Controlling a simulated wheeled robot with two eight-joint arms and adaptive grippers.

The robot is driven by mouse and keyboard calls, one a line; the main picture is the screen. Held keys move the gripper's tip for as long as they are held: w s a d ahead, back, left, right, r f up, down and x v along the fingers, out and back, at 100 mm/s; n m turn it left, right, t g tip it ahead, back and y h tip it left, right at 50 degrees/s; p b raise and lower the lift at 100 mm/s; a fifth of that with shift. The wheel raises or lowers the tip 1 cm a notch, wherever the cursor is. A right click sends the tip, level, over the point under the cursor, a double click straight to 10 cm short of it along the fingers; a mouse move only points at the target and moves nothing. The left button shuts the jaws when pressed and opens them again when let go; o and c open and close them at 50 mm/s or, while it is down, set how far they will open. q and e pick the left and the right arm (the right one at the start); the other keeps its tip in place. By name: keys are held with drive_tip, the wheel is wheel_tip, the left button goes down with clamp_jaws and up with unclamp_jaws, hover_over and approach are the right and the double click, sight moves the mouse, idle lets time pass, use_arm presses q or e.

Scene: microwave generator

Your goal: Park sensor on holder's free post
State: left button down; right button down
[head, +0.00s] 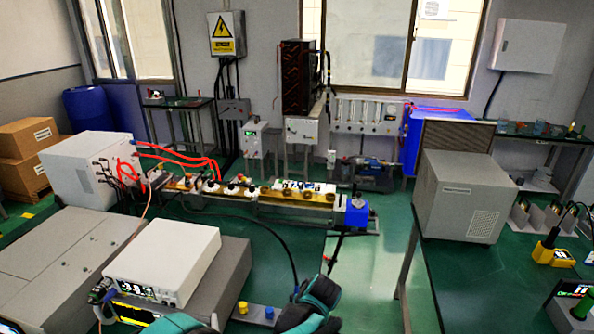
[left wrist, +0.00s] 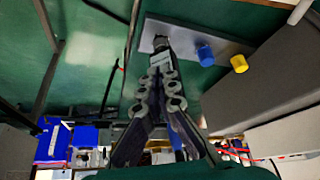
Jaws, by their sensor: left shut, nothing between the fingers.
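The holder is a grey plate (head: 256,315) at the bottom centre of the head view, with a yellow post (head: 243,307) and a blue post (head: 269,312). In the left wrist view the plate (left wrist: 222,47) also carries the blue post (left wrist: 205,55) and yellow post (left wrist: 239,64). My left gripper (left wrist: 161,68) is shut, its fingertips at the plate's left end. A dark piece with a pale label (left wrist: 160,46) shows right at the tips, perhaps the sensor; whether they touch I cannot tell. In the head view my teal arm hides that end.
A white instrument (head: 165,262) stands left of the holder. A waveguide bench (head: 290,200) with a blue end block (head: 357,213) lies behind. A black cable (head: 285,250) runs toward my arm. A right-hand table carries a grey box (head: 462,195).

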use_arm(q)
wheel_tip(320, 180, down, 7)
drive_tip(key=b, duration=0.5)
drive_tip(key=shift+d+f, duration=0.1)
drive_tip(key=shift+f, duration=0.1)
drive_tip(key=shift+w+a, duration=0.2)
drive_tip(key=shift+w, duration=0.1)
idle(0.6)
